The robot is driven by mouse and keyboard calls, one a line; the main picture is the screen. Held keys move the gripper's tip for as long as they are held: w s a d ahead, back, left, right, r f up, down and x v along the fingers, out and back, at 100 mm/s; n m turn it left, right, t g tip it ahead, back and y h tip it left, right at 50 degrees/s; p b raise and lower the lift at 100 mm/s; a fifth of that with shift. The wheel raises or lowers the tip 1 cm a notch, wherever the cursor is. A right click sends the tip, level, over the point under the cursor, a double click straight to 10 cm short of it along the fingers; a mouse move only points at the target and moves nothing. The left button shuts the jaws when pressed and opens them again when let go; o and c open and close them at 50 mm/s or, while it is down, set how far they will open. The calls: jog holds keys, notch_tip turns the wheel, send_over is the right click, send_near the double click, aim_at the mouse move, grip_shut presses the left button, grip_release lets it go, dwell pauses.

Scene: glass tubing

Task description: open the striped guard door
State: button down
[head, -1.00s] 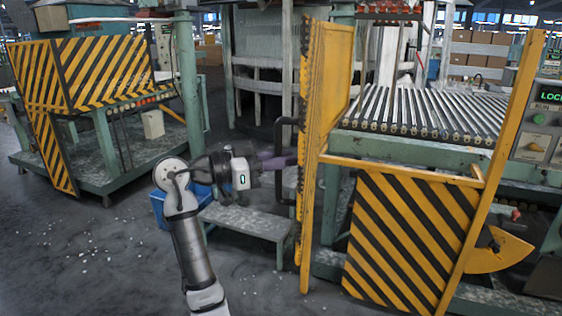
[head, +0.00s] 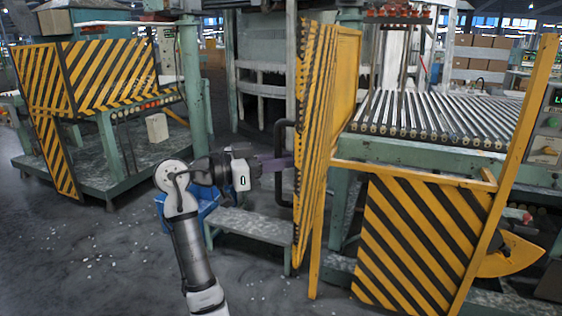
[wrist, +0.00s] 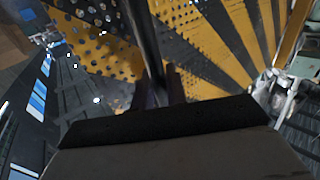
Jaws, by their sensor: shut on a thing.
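The striped guard door (head: 312,130) is a tall yellow panel with black diagonal stripes, standing partly turned at the near end of the roller bed. Its striped face points left towards my arm and shows at a steep angle. A black bar handle (head: 279,185) stands out from that face. My gripper (head: 284,163) reaches it from the left and is shut on the handle. In the wrist view the dark handle (wrist: 143,38) runs between my fingers (wrist: 160,88), with the perforated striped door (wrist: 205,40) behind it. The fingertips are partly hidden.
A fixed striped lower panel (head: 420,245) and the roller bed (head: 435,115) are to the right. A grey step (head: 248,224) and a blue bin (head: 203,205) lie behind my arm. Another striped machine (head: 105,75) stands left. Floor at the lower left is open.

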jog(key=shift+s+a+f, duration=0.1)
jog(key=shift+f, duration=0.05)
jog(key=c, duration=1.5)
grip_release()
jog(key=shift+s+a, duration=0.1)
jog(key=b+v, duration=0.3)
jog(key=v, duration=1)
jog(key=shift+a, duration=0.3)
jog(key=shift+s, duration=0.1)
